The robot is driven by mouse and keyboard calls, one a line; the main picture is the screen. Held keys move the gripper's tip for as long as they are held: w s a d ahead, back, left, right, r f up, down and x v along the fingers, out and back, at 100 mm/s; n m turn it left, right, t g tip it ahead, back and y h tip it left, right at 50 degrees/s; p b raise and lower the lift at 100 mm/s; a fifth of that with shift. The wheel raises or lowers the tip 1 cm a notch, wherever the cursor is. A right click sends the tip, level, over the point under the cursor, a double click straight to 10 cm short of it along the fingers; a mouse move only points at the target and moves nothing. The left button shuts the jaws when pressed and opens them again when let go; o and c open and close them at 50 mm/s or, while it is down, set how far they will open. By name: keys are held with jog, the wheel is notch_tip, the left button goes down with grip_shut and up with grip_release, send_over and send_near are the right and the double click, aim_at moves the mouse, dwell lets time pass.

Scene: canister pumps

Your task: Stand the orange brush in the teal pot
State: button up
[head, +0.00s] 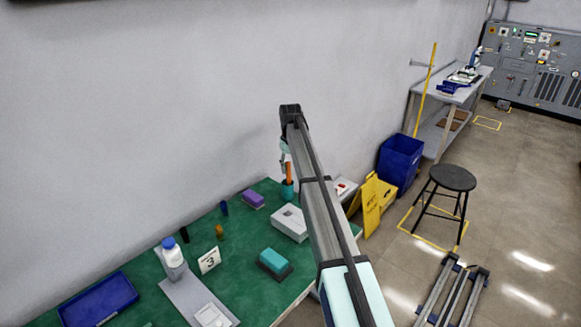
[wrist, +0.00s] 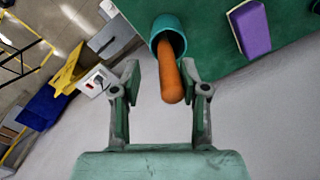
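The orange brush (wrist: 170,75) stands in the teal pot (wrist: 157,27), its lower end hidden inside the rim and its rounded handle pointing out toward the wrist camera. In the head view the brush (head: 289,173) looks upright in the pot (head: 287,190), at the far end of the green table. My gripper (wrist: 160,82) is open, with one finger on each side of the handle. Gaps show between the handle and both fingers, the right one smaller. In the head view my gripper (head: 284,147) is just above the brush, partly hidden by my arm.
A purple block (head: 253,198) and a grey box (head: 290,222) stand near the pot. A teal block (head: 274,260), a white bottle (head: 173,254), a number card (head: 209,261) and a blue tray (head: 98,300) lie nearer. The wall (head: 190,100) runs along the table's back.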

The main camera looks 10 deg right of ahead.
notch_tip(320, 180, up, 13)
jog(key=b, duration=0.2)
dwell(0.6)
jog(key=shift+r, duration=0.1)
